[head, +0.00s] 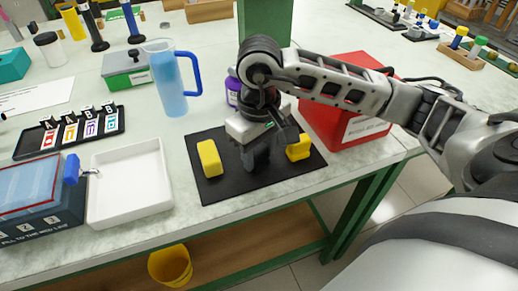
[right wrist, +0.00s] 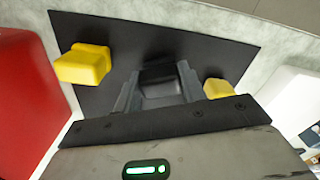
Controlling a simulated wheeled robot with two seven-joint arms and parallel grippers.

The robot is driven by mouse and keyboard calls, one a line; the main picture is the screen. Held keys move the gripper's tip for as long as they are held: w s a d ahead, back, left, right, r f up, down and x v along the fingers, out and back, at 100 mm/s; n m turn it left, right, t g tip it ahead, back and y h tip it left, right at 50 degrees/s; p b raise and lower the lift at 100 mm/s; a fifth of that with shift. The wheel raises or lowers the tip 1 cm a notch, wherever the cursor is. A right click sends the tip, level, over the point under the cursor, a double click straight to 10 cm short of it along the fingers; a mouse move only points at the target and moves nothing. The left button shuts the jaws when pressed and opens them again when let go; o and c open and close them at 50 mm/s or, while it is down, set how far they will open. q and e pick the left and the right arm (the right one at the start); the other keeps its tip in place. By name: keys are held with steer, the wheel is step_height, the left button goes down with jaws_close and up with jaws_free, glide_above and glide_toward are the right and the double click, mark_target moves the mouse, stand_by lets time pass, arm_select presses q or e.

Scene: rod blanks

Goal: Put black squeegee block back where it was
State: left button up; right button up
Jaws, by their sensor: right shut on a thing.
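My right gripper (head: 258,160) is over the middle of a black mat (head: 222,187), between two yellow blocks. In the right wrist view its fingers (right wrist: 158,90) are shut on the black squeegee block (right wrist: 160,78), a dark piece hard to tell from the mat below. In the head view the gripper mostly hides the block. I cannot tell whether the block touches the mat. One yellow block (head: 209,158) stands left of the gripper and the other (head: 299,148) right of it; both also show in the right wrist view (right wrist: 84,64), (right wrist: 217,88). My left gripper is not in view.
A red box (head: 345,131) with a label stands close right of the mat. A white tray (head: 130,205) lies to the left. A blue jug (head: 170,90) and a purple bottle (head: 233,90) stand behind. The table's front edge is near the mat.

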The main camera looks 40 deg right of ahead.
mark_target(259, 150)
steer(key=shift+f, duration=0.2)
steer(key=o, duration=0.9)
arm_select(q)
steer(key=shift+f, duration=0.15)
arm_select(e)
steer(key=shift+o, duration=0.2)
steer(key=shift+r, duration=0.1)
steer(key=shift+r+p, duration=0.3)
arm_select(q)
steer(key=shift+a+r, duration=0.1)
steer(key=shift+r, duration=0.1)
arm_select(e)
step_height(259, 150, up, 12)
steer(key=shift+f, duration=0.15)
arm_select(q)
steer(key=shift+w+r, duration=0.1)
